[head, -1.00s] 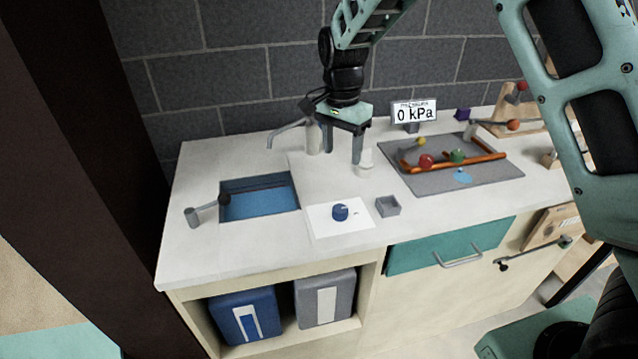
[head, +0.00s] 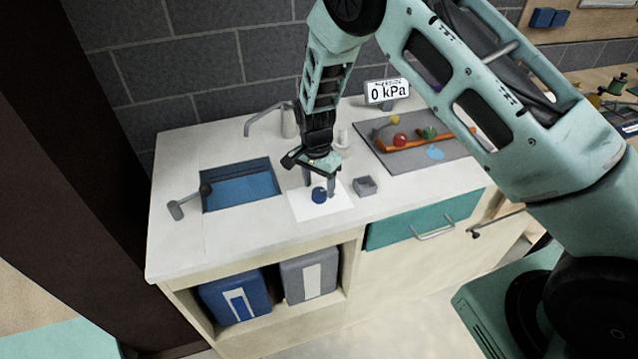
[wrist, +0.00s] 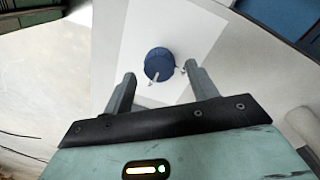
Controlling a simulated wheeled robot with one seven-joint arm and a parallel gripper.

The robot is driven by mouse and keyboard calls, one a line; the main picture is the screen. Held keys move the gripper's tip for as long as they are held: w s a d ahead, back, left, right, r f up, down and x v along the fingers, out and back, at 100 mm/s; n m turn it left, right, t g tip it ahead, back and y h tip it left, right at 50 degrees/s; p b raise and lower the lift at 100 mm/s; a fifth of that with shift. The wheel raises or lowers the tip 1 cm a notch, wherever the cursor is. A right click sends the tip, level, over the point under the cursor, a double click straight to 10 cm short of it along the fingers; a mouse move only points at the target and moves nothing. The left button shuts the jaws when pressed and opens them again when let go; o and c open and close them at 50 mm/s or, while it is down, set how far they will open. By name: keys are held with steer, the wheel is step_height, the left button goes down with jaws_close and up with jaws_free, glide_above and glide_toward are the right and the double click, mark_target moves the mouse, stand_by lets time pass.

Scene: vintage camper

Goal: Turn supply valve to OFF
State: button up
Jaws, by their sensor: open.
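The blue round knob (head: 319,195) sits on a white plate (head: 305,211) on the counter, in front of the sink's right side. I take it to be the supply valve. My gripper (head: 321,192) is just above and behind the knob. In the wrist view the knob (wrist: 159,64) shows a small pale pointer on its rim toward my gripper. My fingers (wrist: 160,88) are open, apart on either side of the knob's near side, and do not visibly touch it. The markings on the plate are too small to read.
A small grey box (head: 365,187) stands right of the plate. A display (head: 387,91) reads 0 kPa. A grey mat (head: 400,164) holds several coloured objects. The front counter is clear.

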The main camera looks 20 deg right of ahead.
steer(key=shift+f, duration=0.8)
steer(key=c, duration=1)
